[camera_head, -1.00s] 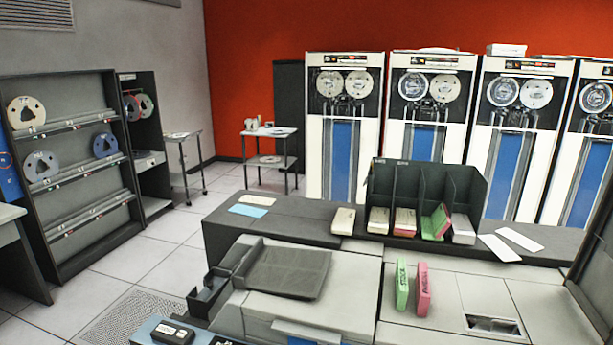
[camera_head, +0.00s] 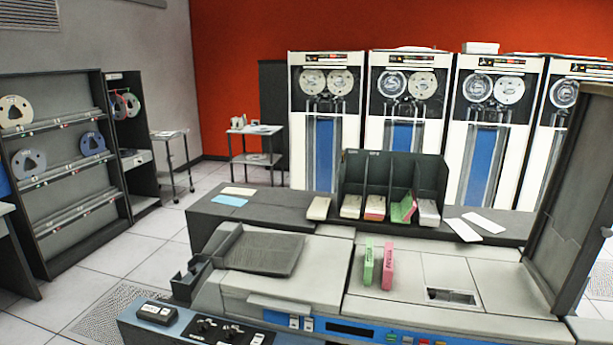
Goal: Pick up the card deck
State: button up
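Several card decks are in view, and I cannot tell which one the task means. A green deck (camera_head: 368,264) and a pink deck (camera_head: 388,269) stand upright side by side, slightly apart, on the light top of the card machine (camera_head: 415,300). A cream deck (camera_head: 318,208) lies on the dark counter (camera_head: 275,205) left of a dark sorter rack (camera_head: 352,170). The rack's compartments hold cream decks (camera_head: 351,206), a tilted green deck (camera_head: 403,208) and a pale deck (camera_head: 427,213). My gripper is not in view.
A dark upright panel (camera_head: 575,200) rises at the machine's right. Loose white cards (camera_head: 463,230) lie right of the rack. A black box (camera_head: 157,313) sits on the blue front panel. Tape cabinets (camera_head: 325,110) line the back. Floor (camera_head: 140,240) is open at left.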

aim_at(387, 274)
jog(key=j+z, duration=0.1)
jog(key=k+l, duration=0.1)
jog(key=z, duration=0.25)
jog(key=i+l+u, duration=0.1)
jog(key=i, duration=0.35)
jog(key=i+l, duration=0.1)
jog(key=i, duration=0.35)
jog(key=i+l+u, duration=0.15)
jog(key=i, duration=0.3)
